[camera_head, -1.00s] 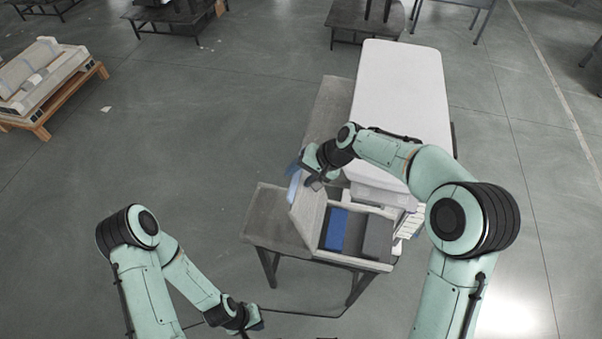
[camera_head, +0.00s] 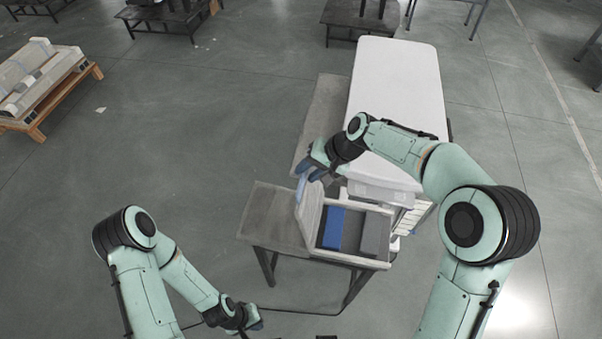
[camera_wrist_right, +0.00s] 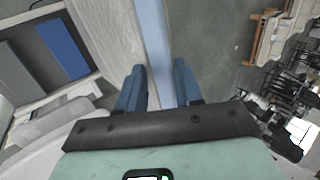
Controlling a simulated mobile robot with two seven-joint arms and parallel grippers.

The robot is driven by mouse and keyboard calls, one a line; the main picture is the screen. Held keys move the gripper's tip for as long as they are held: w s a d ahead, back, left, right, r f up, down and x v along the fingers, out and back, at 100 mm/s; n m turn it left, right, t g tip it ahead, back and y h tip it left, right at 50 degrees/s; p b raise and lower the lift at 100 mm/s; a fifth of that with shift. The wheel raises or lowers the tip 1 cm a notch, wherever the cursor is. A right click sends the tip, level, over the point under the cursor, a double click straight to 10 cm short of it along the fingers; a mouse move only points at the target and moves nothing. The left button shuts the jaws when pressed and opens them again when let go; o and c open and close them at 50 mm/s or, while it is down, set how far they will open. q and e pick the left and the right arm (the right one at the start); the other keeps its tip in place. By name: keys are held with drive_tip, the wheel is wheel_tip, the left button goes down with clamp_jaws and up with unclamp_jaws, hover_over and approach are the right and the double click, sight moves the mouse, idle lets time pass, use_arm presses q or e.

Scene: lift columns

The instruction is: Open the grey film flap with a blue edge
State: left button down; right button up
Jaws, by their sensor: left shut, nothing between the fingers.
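The open-topped box (camera_head: 345,262) has its grey flap (camera_head: 311,212) standing up along its left side, leaning a little outward. The flap's light blue edge (camera_head: 301,187) is at its upper left. It also shows as a blue strip (camera_wrist_right: 152,35) in the right wrist view, in line with the gap between the fingers. My right gripper (camera_head: 309,171) is open at the top of the flap, its dark blue fingers (camera_wrist_right: 158,80) apart. Whether they touch the strip is unclear. My left gripper (camera_head: 257,322) is shut and empty, low in front of the table.
Inside the box are a blue block (camera_head: 333,228) and a grey block (camera_head: 375,236). The box stands on a grey table (camera_head: 262,215). A long white-topped unit (camera_head: 398,85) is behind it. Floor to the left is clear; a pallet (camera_head: 50,100) stands far left.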

drive_tip(key=v, duration=0.9)
drive_tip(key=shift+a+r, duration=0.25)
drive_tip(key=shift+r, duration=0.2)
